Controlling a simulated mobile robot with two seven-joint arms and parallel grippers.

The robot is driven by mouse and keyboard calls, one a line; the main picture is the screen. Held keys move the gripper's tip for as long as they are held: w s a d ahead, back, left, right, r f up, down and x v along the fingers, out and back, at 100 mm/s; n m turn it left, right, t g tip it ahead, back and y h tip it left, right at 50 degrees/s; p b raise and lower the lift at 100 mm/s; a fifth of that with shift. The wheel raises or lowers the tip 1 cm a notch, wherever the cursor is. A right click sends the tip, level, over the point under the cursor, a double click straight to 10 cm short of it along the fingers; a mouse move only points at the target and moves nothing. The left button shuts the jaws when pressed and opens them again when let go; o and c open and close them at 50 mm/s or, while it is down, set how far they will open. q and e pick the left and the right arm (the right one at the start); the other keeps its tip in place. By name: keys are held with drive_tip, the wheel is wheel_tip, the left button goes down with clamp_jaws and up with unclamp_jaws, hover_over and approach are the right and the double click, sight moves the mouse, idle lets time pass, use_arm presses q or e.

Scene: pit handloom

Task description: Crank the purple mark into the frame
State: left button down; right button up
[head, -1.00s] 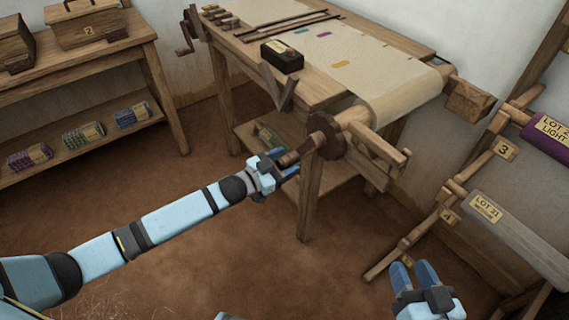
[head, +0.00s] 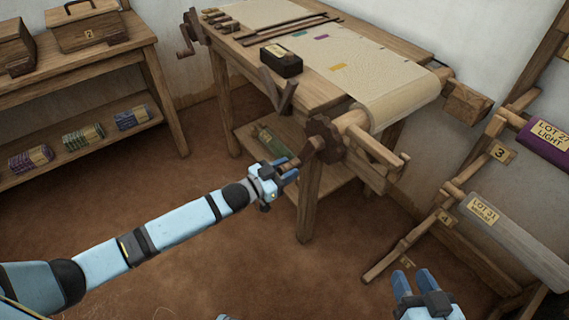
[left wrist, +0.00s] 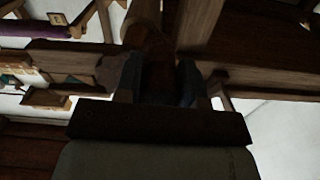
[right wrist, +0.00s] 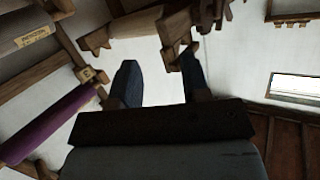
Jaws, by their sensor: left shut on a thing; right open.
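The purple mark (head: 321,37) is on the cream cloth (head: 385,85) on the loom top, between a teal mark (head: 303,31) and an orange mark (head: 338,67). The cloth runs over the front roller at the right. A toothed wooden wheel (head: 324,128) with a crank is at the roller's near end. My left gripper (head: 286,168) is shut on the crank handle (head: 294,161); in the left wrist view its fingers flank a dark brown piece. My right gripper (head: 414,282) is open and empty, low at the right, away from the loom. I cannot tell which part is the frame.
A dark labelled block (head: 281,61) sits at the loom's near edge, and wooden sticks (head: 285,27) lie across the cloth. A rack at the right holds a purple roll (head: 545,140) and a grey roll (head: 515,237). A side table (head: 85,60) stands at the left. The floor between is clear.

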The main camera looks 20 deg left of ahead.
use_arm(q)
drive_tip(key=s+d+r+n+p, duration=0.5)
drive_tip(key=s+d+n+p, duration=0.3)
drive_tip(key=n, duration=0.9)
drive_tip(key=shift+d+n+p, duration=0.3)
drive_tip(key=shift+d+p, duration=0.8)
drive_tip(key=shift+d, duration=0.15)
use_arm(e)
drive_tip(key=shift+s+d+f+g+h, duration=1)
drive_tip(key=shift+s+d+f+g, duration=0.35)
drive_tip(key=shift+g, duration=0.25)
use_arm(q)
drive_tip(key=shift+s, duration=0.1)
use_arm(e)
drive_tip(key=shift+d+r, duration=0.1)
drive_tip(key=shift+r, duration=0.15)
use_arm(q)
drive_tip(key=c, duration=0.7)
unclamp_jaws()
drive_tip(key=shift+r, duration=0.1)
drive_tip(key=shift+c, duration=0.2)
use_arm(e)
drive_tip(key=shift+w+r, duration=0.1)
drive_tip(key=shift+r, duration=0.05)
